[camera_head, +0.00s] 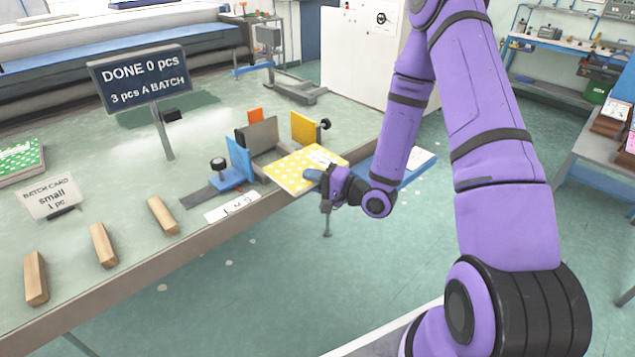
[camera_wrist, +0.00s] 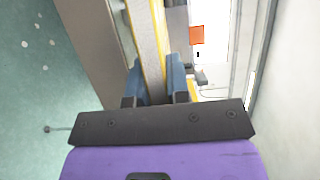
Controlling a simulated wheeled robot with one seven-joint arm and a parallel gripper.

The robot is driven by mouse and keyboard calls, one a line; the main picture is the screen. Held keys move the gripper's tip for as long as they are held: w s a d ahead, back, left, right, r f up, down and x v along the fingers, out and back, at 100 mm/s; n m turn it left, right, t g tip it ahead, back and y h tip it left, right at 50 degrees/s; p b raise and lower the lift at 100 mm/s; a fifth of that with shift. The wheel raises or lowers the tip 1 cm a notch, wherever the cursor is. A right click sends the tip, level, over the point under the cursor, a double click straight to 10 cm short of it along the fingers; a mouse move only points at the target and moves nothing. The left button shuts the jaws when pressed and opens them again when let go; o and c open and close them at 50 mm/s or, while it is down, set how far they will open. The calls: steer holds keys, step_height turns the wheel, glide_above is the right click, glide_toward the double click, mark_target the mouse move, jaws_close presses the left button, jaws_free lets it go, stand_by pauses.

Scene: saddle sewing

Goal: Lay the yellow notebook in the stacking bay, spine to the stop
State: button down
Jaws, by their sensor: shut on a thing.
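The yellow notebook (camera_head: 293,172) with white dots and a pale label is held out flat or nearly so at the front of the stacking bay. My gripper (camera_head: 315,175) is shut on its near edge. In the wrist view the notebook (camera_wrist: 150,40) shows edge-on between the blue fingers of my gripper (camera_wrist: 157,85). The notebook partly hides the bay floor. I cannot tell which edge is the spine, or whether the notebook touches the bay.
A black knob (camera_head: 218,164) stands left of the bay and a printed strip (camera_head: 232,206) lies in front. Several wooden blocks (camera_head: 103,245), a batch card (camera_head: 53,198) and a sign on a post (camera_head: 138,78) stand to the left. A blue board (camera_head: 416,172) is at the right.

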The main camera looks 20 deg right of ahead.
mark_target(289, 166)
steer(key=w+a, duration=0.1)
steer(key=w, duration=0.2)
steer(key=w+a, duration=0.1)
steer(key=w, duration=0.4)
steer(key=shift+w+a+f, duration=0.35)
steer(key=shift+w+a, duration=0.05)
steer(key=shift+f, duration=0.7)
steer(key=shift+f, duration=0.3)
steer(key=c, duration=1)
jaws_free()
steer(key=shift+s, duration=0.1)
steer(key=shift+f, duration=0.15)
steer(key=s+d, duration=0.3)
steer(key=s, duration=0.6)
steer(key=shift+s, duration=0.2)
stand_by(0.7)
